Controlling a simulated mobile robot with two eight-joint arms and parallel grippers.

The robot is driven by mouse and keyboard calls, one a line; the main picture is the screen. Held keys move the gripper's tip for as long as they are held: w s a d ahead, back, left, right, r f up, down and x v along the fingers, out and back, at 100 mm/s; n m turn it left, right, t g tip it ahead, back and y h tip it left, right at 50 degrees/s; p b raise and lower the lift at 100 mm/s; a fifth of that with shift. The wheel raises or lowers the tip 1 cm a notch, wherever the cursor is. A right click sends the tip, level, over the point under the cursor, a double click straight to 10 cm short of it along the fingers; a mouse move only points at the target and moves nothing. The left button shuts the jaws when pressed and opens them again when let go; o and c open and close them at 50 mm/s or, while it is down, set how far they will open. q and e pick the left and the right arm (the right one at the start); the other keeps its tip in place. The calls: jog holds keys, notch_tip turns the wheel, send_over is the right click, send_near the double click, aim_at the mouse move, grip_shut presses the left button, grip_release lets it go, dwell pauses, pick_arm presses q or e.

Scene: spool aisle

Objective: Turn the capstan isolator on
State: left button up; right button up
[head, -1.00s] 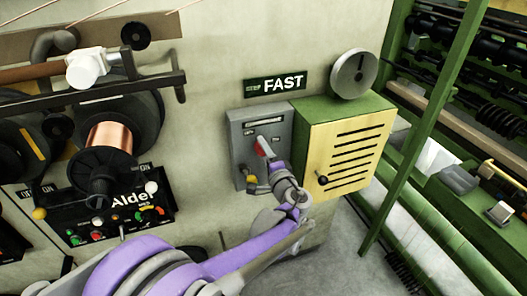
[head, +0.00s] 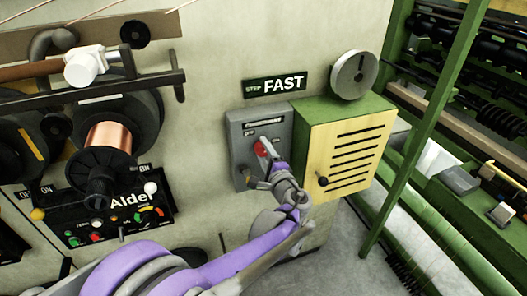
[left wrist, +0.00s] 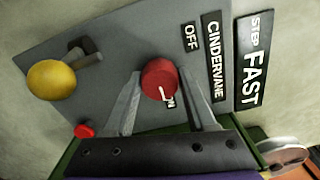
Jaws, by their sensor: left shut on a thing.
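A grey isolator box (head: 240,130) is on the wall under the STEP FAST sign. In the left wrist view its plate (left wrist: 130,40) has a red rotary knob (left wrist: 159,76) with OFF and ON labels and a nameplate reading CINDERVANE. The knob's white mark points at the ON label. My left gripper (head: 265,149) has its fingers on both sides of the red knob (head: 260,147) and is shut on it, as the left wrist view (left wrist: 160,88) also shows. The fingers hide part of the plate. My right gripper is out of view.
A yellow ball-ended handle (left wrist: 52,80) and a small red button (left wrist: 84,130) sit close to the knob. A louvred yellow-green cabinet (head: 345,150) stands directly right. Wire spools (head: 115,140) and the Alder panel (head: 125,215) are left.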

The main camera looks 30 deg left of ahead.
pick_arm(q)
jog(key=o, duration=1.4)
jog(key=shift+d, duration=0.1)
jog(key=v, duration=1)
jog(key=shift+s+d+b, duration=0.15)
jog(key=shift+s+b, duration=0.2)
